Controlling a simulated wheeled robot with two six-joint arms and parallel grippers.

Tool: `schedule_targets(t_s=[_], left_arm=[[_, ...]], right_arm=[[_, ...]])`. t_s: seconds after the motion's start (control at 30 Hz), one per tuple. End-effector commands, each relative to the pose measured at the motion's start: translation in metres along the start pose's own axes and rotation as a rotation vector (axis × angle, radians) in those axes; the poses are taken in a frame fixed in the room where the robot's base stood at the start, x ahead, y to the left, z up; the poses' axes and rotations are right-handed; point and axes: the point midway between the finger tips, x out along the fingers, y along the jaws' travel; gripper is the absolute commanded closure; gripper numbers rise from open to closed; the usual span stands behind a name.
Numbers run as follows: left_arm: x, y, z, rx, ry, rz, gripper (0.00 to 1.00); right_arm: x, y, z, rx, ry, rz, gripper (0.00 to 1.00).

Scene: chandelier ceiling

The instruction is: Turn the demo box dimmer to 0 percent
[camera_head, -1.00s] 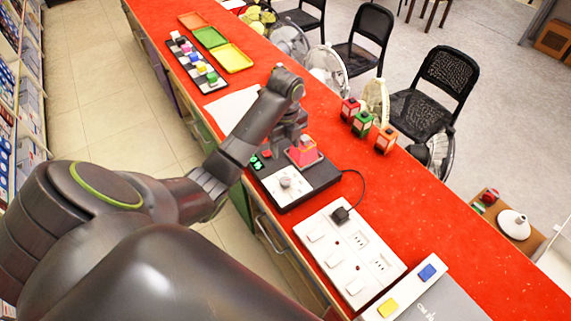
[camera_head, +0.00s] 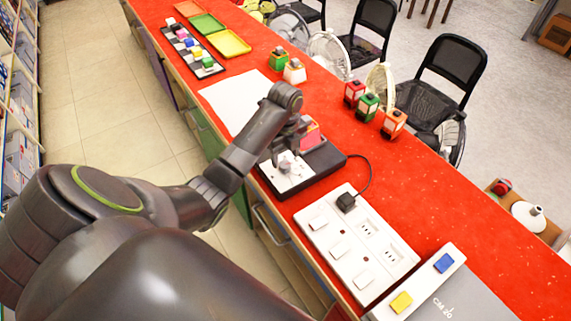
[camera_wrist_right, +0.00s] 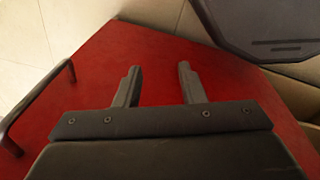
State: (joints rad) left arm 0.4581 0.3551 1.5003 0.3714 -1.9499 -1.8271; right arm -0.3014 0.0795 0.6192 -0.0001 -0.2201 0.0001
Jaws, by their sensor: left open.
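The demo box (camera_head: 322,158) is a black box on the red counter, with a white dimmer plate (camera_head: 296,181) on its near end. My left gripper (camera_head: 283,160) is over this plate, pointing down at it. It is open, and its fingers are close to the dimmer knob, which they partly hide. I cannot tell whether they touch it. Part of the box and its lamp lie behind my left arm. My right gripper (camera_wrist_right: 157,88) shows in the right wrist view with its two fingers apart and nothing between them.
A white socket panel (camera_head: 340,240) with a black plug (camera_head: 346,202) lies nearer on the red counter (camera_head: 450,240). Small lanterns (camera_head: 367,106) stand along the far edge.

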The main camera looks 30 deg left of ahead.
Motion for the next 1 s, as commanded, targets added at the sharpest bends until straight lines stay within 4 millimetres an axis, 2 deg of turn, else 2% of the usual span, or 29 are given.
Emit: schedule_targets(t_s=[0.2, 0.57, 0.67, 0.9, 1.0], left_arm=[[0.025, 0.000, 0.000, 0.000, 0.000, 0.000, 0.46], [0.031, 0.000, 0.000, 0.001, -0.001, -0.001, 0.46], [0.031, 0.000, 0.000, 0.001, -0.001, -0.001, 0.57], [0.030, 0.000, 0.000, 0.000, -0.001, -0.001, 0.88], [0.030, 0.000, 0.000, -0.001, -0.001, -0.001, 0.91]], right_arm=[[-0.003, 0.000, -0.001, 0.000, 0.000, 0.000, 0.64], [-0.003, 0.000, -0.001, 0.000, 0.001, 0.000, 0.64], [-0.003, 0.000, -0.001, 0.000, 0.001, 0.000, 0.64], [-0.003, 0.000, -0.002, 0.000, 0.002, 0.000, 0.64], [-0.004, 0.000, -0.002, 0.000, 0.002, 0.000, 0.64]])
